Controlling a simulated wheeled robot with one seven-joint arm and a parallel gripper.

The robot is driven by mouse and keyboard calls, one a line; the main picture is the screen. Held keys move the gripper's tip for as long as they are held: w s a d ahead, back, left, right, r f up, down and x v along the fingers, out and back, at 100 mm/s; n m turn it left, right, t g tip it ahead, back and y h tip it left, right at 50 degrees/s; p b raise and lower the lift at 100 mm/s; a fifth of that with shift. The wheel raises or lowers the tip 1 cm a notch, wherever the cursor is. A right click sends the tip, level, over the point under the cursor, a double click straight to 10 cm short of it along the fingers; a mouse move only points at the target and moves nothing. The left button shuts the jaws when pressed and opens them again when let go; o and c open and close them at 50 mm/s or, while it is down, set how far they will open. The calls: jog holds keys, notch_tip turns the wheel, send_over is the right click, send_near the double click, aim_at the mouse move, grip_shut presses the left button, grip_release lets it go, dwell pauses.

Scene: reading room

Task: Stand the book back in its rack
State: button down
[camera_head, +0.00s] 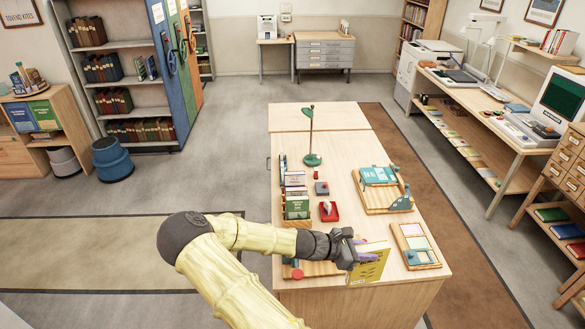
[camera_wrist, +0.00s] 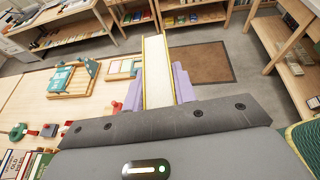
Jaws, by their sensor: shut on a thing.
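Books also show at the lower left of the wrist view (camera_wrist: 18,162). My forearm hides part of the table's near edge.
The light wood table (camera_head: 345,225) also bears a green lamp-like stand (camera_head: 312,159), a red tray (camera_head: 328,211), a wooden frame with a teal book (camera_head: 378,176), and a board with coloured panels (camera_head: 416,246). Floor is open around the table.

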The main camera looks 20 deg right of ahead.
jog(key=w+a+f+n+t+y, duration=0.2)
jog(key=w+a+f+n+t, duration=0.5)
jog(key=a+f+n+t, duration=0.3)
jog(key=w+a+r+n+t+y, duration=0.1)
jog(key=w+a+n+t+y, duration=0.15)
jog(key=a+n+y, duration=0.35)
jog(key=w+a+r+n+t+y, duration=0.1)
jog(key=w+a+n+t+y, duration=0.2)
jog(key=a+y, duration=0.4)
notch_tip(320, 180, down, 17)
jog(key=s+h+b, duration=0.1)
jog(key=b, duration=1.6)
jog(key=shift+a+r+n+h, duration=0.15)
jog(key=shift+a+n+h, duration=0.15)
jog(key=shift+n, duration=0.1)
